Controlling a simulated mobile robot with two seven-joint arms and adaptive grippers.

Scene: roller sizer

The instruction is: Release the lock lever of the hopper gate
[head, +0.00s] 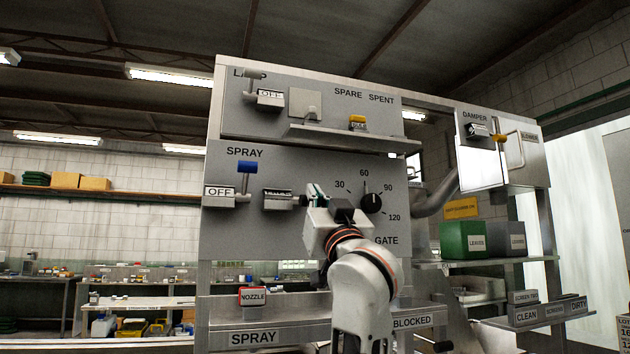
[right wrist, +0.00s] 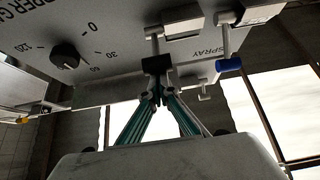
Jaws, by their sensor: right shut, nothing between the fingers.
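The grey panel (head: 225,225) carries the gate dial, a black knob (head: 372,203) with a scale around it and the word GATE below. It also shows in the right wrist view (right wrist: 66,56), upside down. Left of the dial is a lever with a black grip (right wrist: 157,65) on a metal stem, beside a small plate (head: 278,198); I take it for the lock lever. My right gripper (head: 317,192) is in front of the panel, between this lever and the dial. Its fingers are together and empty, tips at or close to the black grip (right wrist: 158,93); contact cannot be told. My left gripper is not in view.
A blue-handled spray lever (head: 247,167) with an OFF plate (head: 219,196) is to the left. A shelf (head: 345,140) juts out above the dial. A damper box (head: 490,150) and a green bin (head: 463,240) stand at the right. A ledge (head: 270,312) runs below.

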